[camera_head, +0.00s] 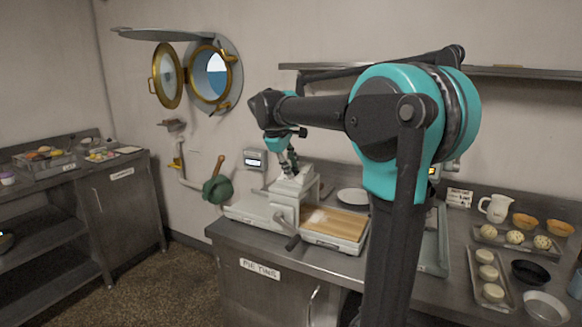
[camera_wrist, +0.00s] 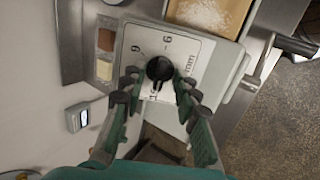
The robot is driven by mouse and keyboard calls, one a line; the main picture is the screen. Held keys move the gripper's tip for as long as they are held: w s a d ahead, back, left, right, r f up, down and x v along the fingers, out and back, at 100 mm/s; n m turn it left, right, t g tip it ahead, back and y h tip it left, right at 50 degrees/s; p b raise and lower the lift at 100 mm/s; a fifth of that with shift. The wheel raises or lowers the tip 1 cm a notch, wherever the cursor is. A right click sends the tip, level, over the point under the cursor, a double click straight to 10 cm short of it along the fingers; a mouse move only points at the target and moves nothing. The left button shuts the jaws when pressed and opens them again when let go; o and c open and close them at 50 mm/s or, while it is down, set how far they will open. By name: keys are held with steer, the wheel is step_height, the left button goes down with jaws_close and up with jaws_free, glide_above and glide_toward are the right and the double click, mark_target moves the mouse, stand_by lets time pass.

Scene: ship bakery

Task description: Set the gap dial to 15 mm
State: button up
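The gap dial is a black round knob (camera_wrist: 159,69) on a white scale plate (camera_wrist: 190,47) in the wrist view. Printed on the plate are a "6", a "9" and "mm"; other marks near the fingers are partly hidden. The knob's pointer setting is hard to read. My gripper (camera_wrist: 155,91) has its two fingers spread on either side of the knob, with a gap between them. In the head view my gripper (camera_head: 288,166) is above the white dough sheeter (camera_head: 291,190); the knob is hidden there.
The sheeter's wooden board (camera_head: 335,224) lies on its right, and a crank handle (camera_head: 292,243) sticks out in front. A small wall display (camera_head: 255,159) is behind.

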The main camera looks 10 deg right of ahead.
steer(key=v, duration=1.2)
